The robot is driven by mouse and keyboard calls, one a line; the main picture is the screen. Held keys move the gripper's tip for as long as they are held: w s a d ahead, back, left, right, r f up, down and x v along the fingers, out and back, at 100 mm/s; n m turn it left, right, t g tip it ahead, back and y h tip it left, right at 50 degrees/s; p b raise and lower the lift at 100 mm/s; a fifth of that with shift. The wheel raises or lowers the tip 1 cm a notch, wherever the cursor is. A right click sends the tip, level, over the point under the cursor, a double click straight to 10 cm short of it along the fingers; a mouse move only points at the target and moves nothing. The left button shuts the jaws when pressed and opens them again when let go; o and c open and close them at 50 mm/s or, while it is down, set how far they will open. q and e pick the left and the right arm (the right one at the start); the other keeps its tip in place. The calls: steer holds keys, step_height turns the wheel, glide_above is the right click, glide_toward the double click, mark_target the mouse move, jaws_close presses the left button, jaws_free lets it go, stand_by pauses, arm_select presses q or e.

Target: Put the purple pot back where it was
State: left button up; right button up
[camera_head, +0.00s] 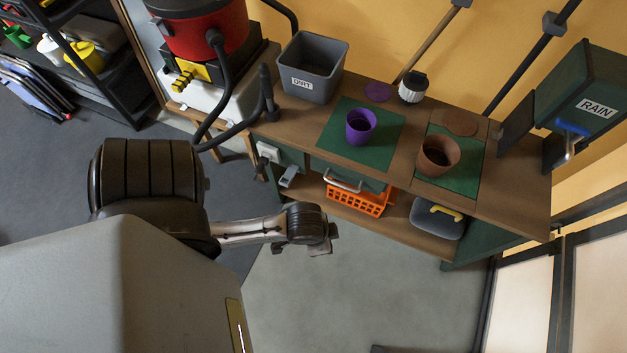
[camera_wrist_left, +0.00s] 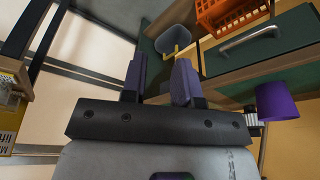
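The purple pot (camera_head: 360,128) stands upright on a green mat (camera_head: 388,150) on the wooden bench. A flat purple disc (camera_head: 377,92) lies on the bench just behind it. The pot also shows in the left wrist view (camera_wrist_left: 277,101), to the right of my fingers and apart from them. My left gripper (camera_head: 322,243) is out in front of the bench, left of and nearer than the pot. In the left wrist view its two fingers (camera_wrist_left: 160,80) are apart with nothing between them. My right gripper is not in view.
A brown pot (camera_head: 438,157) stands on a second green mat, with a brown disc (camera_head: 460,123) behind. A grey DIRT bin (camera_head: 312,68) is at the bench's left, a green RAIN tank (camera_head: 590,92) at right. An orange basket (camera_head: 358,199) sits below. Floor in front is clear.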

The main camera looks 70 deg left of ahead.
arm_select(q)
steer(key=s, duration=0.1)
steer(key=s+r, duration=0.1)
steer(key=r, duration=0.1)
steer(key=shift+s+d, duration=0.25)
steer(key=shift+s, duration=0.15)
